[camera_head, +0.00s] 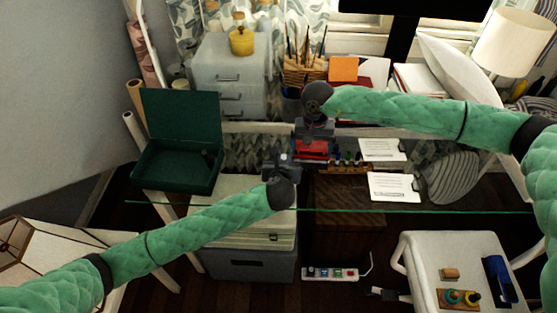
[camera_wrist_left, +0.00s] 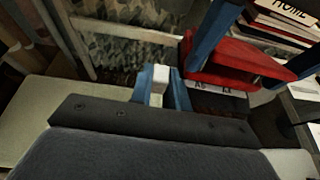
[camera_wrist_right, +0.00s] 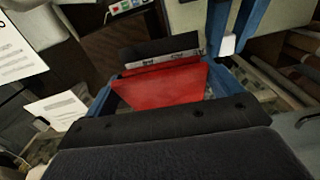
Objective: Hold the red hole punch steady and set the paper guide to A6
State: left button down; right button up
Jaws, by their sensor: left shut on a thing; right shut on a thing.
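The red hole punch (camera_head: 312,149) sits on the glass desk below my right gripper (camera_head: 313,138). In the right wrist view the red punch (camera_wrist_right: 165,85) lies between the two blue fingers of my right gripper (camera_wrist_right: 160,88), which is shut on it. Its dark strip (camera_wrist_right: 160,50) carries small marks; in the left wrist view the labels on it (camera_wrist_left: 212,88) look like paper sizes. My left gripper (camera_head: 284,160) is beside the punch, shut on a small white tab (camera_wrist_left: 161,75), apparently the paper guide's end. The guide's setting cannot be read.
An open green box (camera_head: 180,145) stands left on the desk. White paper cards (camera_head: 393,186) and a striped grey object (camera_head: 448,178) lie right of the punch. A pen holder (camera_head: 303,72) and a drawer unit (camera_head: 230,75) stand behind. A white stool (camera_head: 420,250) is front right.

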pick_arm(q)
jog(key=c, duration=1.3)
grip_release()
jog(key=shift+d, duration=0.15)
jog(key=shift+s, duration=0.1)
